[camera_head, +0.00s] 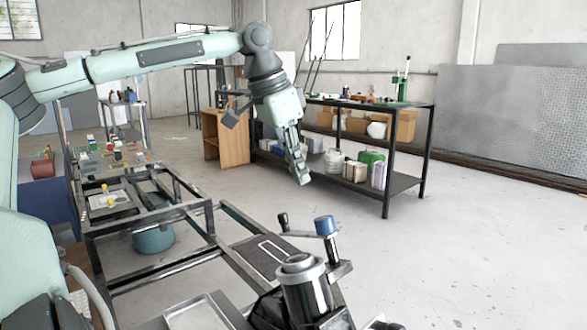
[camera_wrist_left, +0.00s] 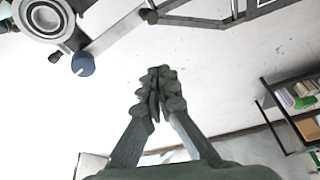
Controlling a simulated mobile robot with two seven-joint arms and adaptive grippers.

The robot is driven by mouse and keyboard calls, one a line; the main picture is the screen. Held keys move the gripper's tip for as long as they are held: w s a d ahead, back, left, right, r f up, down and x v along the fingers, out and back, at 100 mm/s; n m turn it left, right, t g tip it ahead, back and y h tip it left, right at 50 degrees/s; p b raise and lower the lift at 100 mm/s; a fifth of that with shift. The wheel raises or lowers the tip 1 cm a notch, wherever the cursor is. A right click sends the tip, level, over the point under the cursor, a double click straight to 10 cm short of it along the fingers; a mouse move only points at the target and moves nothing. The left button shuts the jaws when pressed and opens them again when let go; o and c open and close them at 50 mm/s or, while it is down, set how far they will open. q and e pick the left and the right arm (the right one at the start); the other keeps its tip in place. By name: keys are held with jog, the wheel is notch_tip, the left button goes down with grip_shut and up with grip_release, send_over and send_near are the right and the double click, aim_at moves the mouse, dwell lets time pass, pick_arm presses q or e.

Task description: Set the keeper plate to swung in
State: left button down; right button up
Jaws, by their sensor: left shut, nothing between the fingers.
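A metal cylinder (camera_head: 306,292) with a round ringed top stands at the lower middle of the head view. Beside it rises a post with a blue knob (camera_head: 325,224). A thin flat bar (camera_head: 298,234) runs left from under the knob towards a small black-knobbed lever (camera_head: 283,220). I cannot tell for sure which part is the keeper plate. The wrist view shows the blue knob (camera_wrist_left: 83,64), a pale flat bar (camera_wrist_left: 116,36) and the ringed top (camera_wrist_left: 43,17). My left gripper (camera_head: 304,180) is shut and empty, above and apart from the knob. My right gripper is not seen.
A dark metal frame (camera_head: 215,240) lies left of the cylinder. A black shelf table (camera_head: 387,150) with boxes and tools stands behind. A wooden cabinet (camera_head: 227,137) is at the back. The floor on the right is clear.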

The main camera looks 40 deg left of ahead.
pick_arm(q)
notch_tip(320, 180, down, 7)
jog(key=s, duration=0.1)
jog(key=shift+s+a, duration=0.25)
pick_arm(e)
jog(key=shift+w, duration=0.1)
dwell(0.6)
pick_arm(q)
jog(key=shift+r, duration=0.1)
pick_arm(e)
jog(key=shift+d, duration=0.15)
